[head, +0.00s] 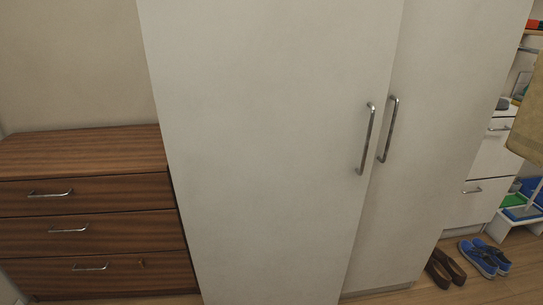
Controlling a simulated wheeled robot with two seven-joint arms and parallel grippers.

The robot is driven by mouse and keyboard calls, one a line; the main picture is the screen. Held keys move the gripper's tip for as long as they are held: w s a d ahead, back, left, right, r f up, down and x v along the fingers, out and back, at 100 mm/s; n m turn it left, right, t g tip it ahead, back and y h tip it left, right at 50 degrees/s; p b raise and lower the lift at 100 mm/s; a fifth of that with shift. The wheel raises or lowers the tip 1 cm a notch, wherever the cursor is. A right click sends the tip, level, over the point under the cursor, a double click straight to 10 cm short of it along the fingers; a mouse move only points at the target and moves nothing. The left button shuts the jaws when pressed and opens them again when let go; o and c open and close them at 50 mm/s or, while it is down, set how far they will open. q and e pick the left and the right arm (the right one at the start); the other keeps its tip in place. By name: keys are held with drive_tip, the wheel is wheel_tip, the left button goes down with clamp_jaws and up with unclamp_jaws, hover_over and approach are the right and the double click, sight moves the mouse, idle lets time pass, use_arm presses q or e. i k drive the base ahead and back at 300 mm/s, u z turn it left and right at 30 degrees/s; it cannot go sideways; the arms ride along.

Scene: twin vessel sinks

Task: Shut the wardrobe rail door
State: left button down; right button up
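A tall pale wardrobe fills the middle of the head view. Its left door (265,140) is a broad plain panel with a vertical metal bar handle (366,138) near its right edge. Its right door (440,140) is narrower in the picture, with a similar handle (388,129) near its left edge. The two handles stand close together, the left one slightly lower. No wardrobe interior or rail shows. I cannot tell whether the left door is flush or slightly ajar, and its bottom edge is cut off. Neither of my grippers is in view.
A brown wooden dresser (80,150) with several drawers stands left of the wardrobe. Brown shoes (446,268) and blue shoes (485,257) lie on the wooden floor at right. White drawers (480,192) and a beige hanging cloth (527,122) are at the right edge.

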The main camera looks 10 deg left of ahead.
sight(270, 113)
drive_tip(key=u, duration=0.85)
drive_tip(key=i, duration=0.65)
drive_tip(key=z, duration=1.1)
